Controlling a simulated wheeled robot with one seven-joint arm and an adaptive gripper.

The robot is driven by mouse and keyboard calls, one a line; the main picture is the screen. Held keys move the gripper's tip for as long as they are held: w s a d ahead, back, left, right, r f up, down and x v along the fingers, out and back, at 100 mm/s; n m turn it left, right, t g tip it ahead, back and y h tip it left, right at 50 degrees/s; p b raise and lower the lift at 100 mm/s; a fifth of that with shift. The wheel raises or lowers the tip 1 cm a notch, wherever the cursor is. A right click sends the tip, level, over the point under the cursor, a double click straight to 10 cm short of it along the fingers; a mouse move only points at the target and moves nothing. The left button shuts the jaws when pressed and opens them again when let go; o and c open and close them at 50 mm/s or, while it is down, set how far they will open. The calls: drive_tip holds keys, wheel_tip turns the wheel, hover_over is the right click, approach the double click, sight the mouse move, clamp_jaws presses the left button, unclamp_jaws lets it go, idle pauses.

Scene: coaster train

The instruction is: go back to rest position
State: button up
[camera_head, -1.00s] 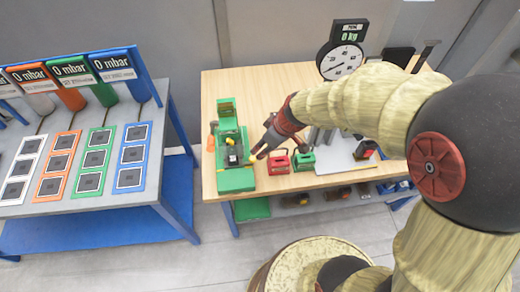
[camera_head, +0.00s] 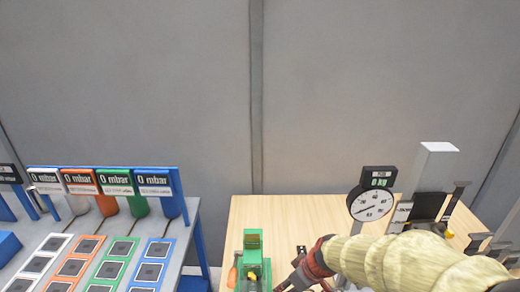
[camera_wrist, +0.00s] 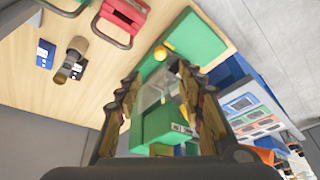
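My gripper (camera_head: 292,280) is at the bottom edge of the head view, beside the green station (camera_head: 253,240) on the wooden table. In the wrist view my gripper (camera_wrist: 158,88) has its two fingers spread apart, with no object held between them. The green station (camera_wrist: 160,128) shows between and beyond the fingers, with a small yellow knob (camera_wrist: 160,53) above it. I cannot tell whether the fingers touch the station. My arm reaches in from the right of the head view, and its lower part is out of the picture.
The wooden table (camera_head: 300,210) carries a dial scale (camera_head: 371,203) reading 0 kg. At left is a blue-framed table with coloured pads (camera_head: 113,262) and several pressure displays (camera_head: 153,182). A red handled object (camera_wrist: 126,14) and a brown cylinder (camera_wrist: 70,62) stand near the gripper. A grey wall is behind.

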drive_tip(key=s+d+r+m+t+h+b, duration=0.1)
drive_tip(key=s+d+r+m+b, duration=0.2)
drive_tip(key=s+r, duration=0.3)
drive_tip(key=s+d+r+m+t+h+b, duration=0.1)
drive_tip(key=s+d+r+m+h+b, duration=0.1)
drive_tip(key=s+d+r+m+b, duration=0.2)
drive_tip(key=s+d+r, duration=0.1)
drive_tip(key=s+r, duration=0.2)
drive_tip(key=s, duration=0.4)
drive_tip(key=shift+d+m, duration=0.35)
drive_tip(key=shift+m, duration=0.05)
